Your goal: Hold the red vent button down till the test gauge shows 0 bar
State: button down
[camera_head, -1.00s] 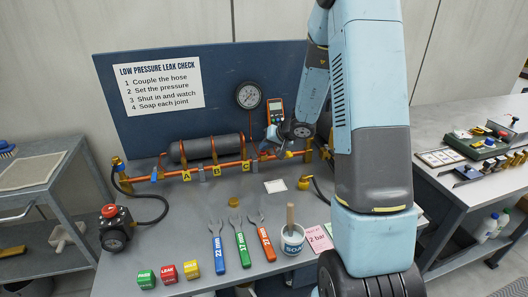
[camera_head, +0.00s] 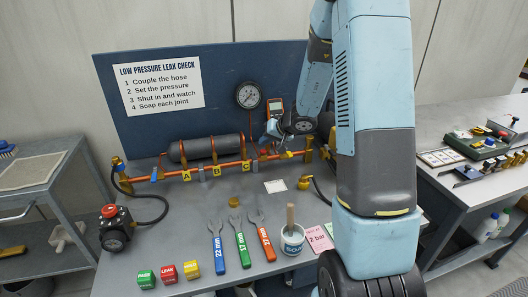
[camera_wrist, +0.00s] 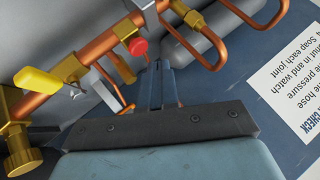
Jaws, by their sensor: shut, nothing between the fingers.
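The red vent button (camera_wrist: 138,46) sits on a brass fitting of the copper pipework in the wrist view. My gripper (camera_wrist: 157,66) is shut and empty, its narrow fingertips just to the right of the button in that picture. A small gap shows between them, though depth is hard to judge. In the head view my gripper (camera_head: 266,139) is low in front of the blue board, by the right part of the pipe.
A yellow-handled valve (camera_wrist: 38,82) and copper pipes (camera_wrist: 185,42) lie close around my gripper.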

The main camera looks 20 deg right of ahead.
aim_at(265, 151)
jog(key=shift+r, duration=2.25)
jog(key=shift+r, duration=0.15)
jog(key=s+a+r+n+g, duration=0.1)
jog(key=s+a+r, duration=0.2)
jog(key=s+r, duration=0.45)
jog(key=s+a+r+n+g, duration=0.1)
jog(key=s+a+r+n, duration=0.15)
jog(key=s+r, duration=0.45)
jog(key=s+d+r+m+h, duration=0.1)
jog(key=s+d+r+h, duration=0.1)
jog(key=s, duration=0.9)
jog(key=s+d+r+h, duration=0.2)
jog(key=s+d+h, duration=0.1)
jog(key=s, duration=0.7)
jog(key=shift+s+r+m, duration=0.35)
jog(key=shift+r, duration=0.05)
